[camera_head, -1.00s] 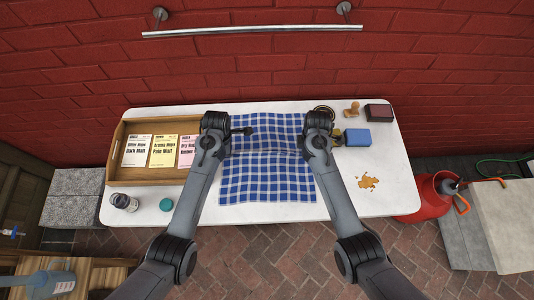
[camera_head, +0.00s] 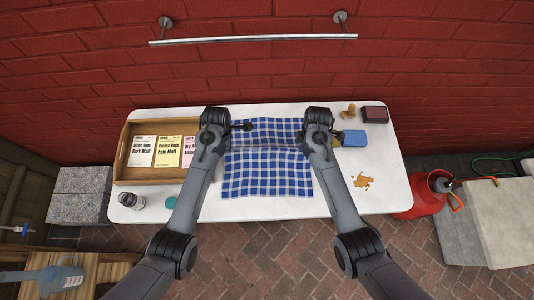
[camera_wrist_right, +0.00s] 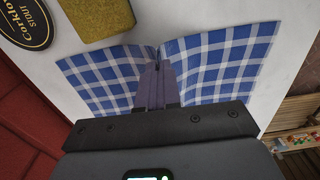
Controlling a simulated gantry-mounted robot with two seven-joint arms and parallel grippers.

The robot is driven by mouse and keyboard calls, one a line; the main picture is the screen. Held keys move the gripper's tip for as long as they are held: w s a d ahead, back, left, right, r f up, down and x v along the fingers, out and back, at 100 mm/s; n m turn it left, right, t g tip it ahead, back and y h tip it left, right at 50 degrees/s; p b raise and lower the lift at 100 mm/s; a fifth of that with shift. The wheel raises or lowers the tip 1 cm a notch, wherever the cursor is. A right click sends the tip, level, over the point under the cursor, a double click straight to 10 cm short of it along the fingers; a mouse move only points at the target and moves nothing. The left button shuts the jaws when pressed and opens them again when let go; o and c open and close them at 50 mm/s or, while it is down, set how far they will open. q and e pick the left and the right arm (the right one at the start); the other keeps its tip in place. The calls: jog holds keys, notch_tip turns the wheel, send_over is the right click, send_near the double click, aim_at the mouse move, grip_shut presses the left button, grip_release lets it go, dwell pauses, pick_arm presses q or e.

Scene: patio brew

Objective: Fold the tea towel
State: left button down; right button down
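The blue-and-white checked tea towel (camera_head: 268,175) lies on the white table between my arms. Its near part is flat; a crease runs across it, and its far part looks raised and shaded. My left gripper (camera_head: 246,126) is at the towel's far left, its fingers looking closed on the cloth. My right gripper (camera_head: 338,134) is at the far right. In the right wrist view its closed fingers (camera_wrist_right: 159,72) pinch the towel's edge, and the cloth (camera_wrist_right: 218,62) spreads out on both sides of them. The far corners are partly hidden by my grippers.
A wooden tray (camera_head: 150,173) with labelled packets is at left. A jar (camera_head: 131,201) and a teal lid (camera_head: 173,202) stand in front.

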pick_arm(q)
jog(key=shift+r, duration=0.15)
pick_arm(e)
jog(key=shift+r, duration=0.15)
